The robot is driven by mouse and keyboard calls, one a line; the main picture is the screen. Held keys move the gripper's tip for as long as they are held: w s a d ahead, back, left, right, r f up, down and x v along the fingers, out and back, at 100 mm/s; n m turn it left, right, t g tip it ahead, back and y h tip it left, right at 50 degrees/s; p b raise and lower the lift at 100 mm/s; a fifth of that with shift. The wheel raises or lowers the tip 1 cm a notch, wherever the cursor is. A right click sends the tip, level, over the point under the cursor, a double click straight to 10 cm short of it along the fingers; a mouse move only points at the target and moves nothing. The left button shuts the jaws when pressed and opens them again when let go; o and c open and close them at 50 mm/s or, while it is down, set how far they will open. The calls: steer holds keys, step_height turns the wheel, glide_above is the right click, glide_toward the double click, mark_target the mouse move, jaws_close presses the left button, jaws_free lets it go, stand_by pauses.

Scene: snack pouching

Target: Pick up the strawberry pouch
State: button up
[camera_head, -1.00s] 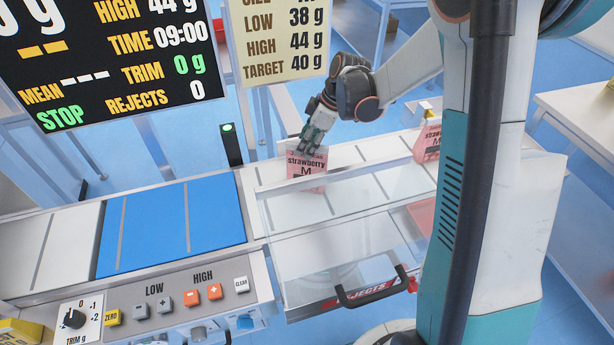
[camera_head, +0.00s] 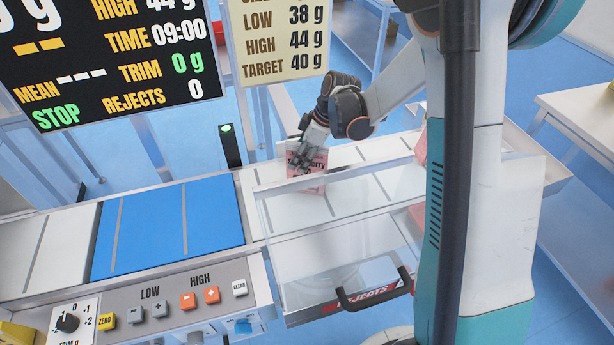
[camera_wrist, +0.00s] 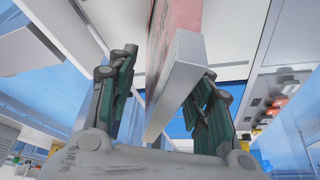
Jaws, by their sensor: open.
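The pink strawberry pouch (camera_head: 311,182) stands upright on the white belt, behind the clear panel. My gripper (camera_head: 303,162) is at its top edge and hides part of its label. In the wrist view my gripper (camera_wrist: 165,105) is open, with one finger on each side of the pouch (camera_wrist: 177,75). The pouch's pale end lies between the fingers. A gap shows at the left finger; the right finger is very close, and I cannot tell if it touches.
Another pink pouch (camera_head: 421,148) stands farther right, partly hidden by my arm. The clear rejects box (camera_head: 330,265) with a black handle is in front of the belt. The blue belt section (camera_head: 165,230) at left is empty. A display screen (camera_head: 110,60) hangs at upper left.

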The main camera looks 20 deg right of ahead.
steer(key=shift+f, duration=0.2)
stand_by(0.3)
jaws_close()
